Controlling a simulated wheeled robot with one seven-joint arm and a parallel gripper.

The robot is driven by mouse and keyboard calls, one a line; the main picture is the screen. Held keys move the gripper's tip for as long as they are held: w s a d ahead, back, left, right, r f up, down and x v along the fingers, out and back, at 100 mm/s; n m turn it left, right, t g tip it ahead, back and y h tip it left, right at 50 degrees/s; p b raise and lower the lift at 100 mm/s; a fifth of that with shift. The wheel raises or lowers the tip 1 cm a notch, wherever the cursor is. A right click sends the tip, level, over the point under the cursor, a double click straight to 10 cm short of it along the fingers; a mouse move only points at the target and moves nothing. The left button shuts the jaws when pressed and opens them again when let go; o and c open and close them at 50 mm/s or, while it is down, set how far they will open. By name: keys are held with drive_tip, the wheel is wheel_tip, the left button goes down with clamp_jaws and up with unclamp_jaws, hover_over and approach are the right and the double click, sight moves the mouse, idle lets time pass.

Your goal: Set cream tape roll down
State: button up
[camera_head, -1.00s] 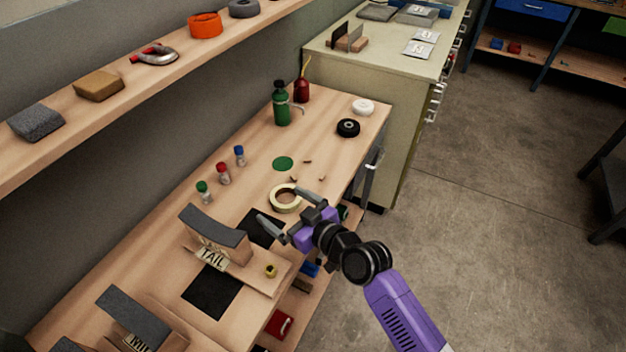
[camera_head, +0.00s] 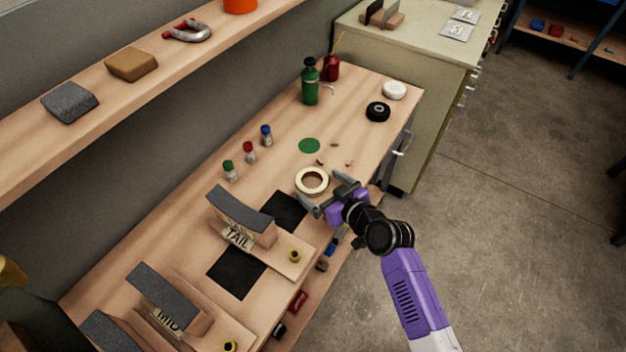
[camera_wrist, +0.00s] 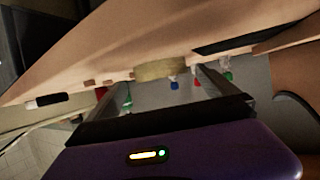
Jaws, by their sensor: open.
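The cream tape roll (camera_head: 312,193) lies flat on the wooden bench, just behind the black square (camera_head: 284,211). My gripper (camera_head: 323,190) is open at the roll's near right side, its fingers spread and holding nothing. In the wrist view the roll (camera_wrist: 160,70) shows edge-on ahead of the gripper, between the lines of the two fingers. I cannot tell whether a finger touches it.
A TAIL block (camera_head: 240,217) stands nearer on the bench. Small bottles with green, red and blue caps (camera_head: 249,153) stand left of the roll. A green disc (camera_head: 309,146) and a black tape roll (camera_head: 378,112) lie farther back.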

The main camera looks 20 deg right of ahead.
drive_tip(key=shift+x, duration=1.35)
drive_tip(key=shift+c, duration=0.2)
